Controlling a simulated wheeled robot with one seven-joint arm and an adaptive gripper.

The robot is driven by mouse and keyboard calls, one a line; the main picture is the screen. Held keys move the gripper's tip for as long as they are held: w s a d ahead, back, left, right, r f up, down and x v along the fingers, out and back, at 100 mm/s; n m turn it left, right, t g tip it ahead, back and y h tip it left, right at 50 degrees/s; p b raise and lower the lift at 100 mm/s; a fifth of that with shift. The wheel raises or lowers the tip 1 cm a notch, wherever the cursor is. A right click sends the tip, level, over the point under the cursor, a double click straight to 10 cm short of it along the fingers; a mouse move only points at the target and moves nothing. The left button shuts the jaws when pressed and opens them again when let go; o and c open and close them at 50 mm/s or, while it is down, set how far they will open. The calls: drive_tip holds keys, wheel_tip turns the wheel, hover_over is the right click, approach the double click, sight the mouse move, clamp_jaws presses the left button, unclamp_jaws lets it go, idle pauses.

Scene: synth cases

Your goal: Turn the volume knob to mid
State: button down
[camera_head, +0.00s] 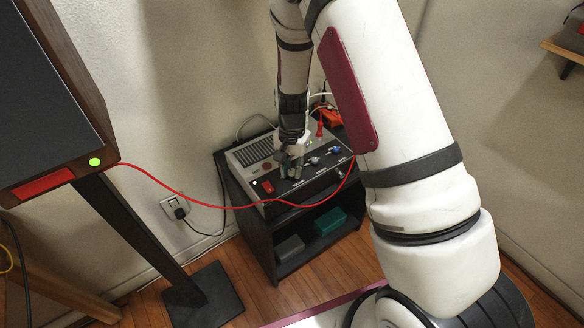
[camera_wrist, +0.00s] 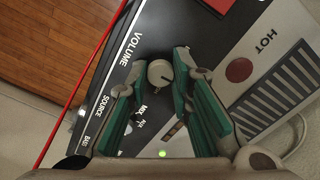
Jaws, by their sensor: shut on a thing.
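The volume knob (camera_wrist: 160,72) is a small round pale-grey knob with a dark pointer line, beside the printed word VOLUME on a black panel. My gripper (camera_wrist: 161,74) has its two green-padded fingers around the knob, shut on it from both sides. In the head view my gripper (camera_head: 291,166) reaches down onto the front panel of the grey amplifier (camera_head: 282,195), and the volume knob is hidden there. The scale marks around the knob cannot be read. A SOURCE label shows beside the left finger in the wrist view, where the fingers hide part of the panel.
A red cable (camera_head: 190,199) hangs from the speaker (camera_head: 50,90) across the front of the black cabinet (camera_head: 262,245). A round dark-red spot marked HOT (camera_wrist: 239,70) is right of the fingers.

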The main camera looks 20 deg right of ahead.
sight(291, 171)
drive_tip(key=shift+a, duration=0.1)
idle(0.4)
drive_tip(key=c, duration=1.4)
unclamp_jaws()
drive_tip(key=shift+r, duration=6)
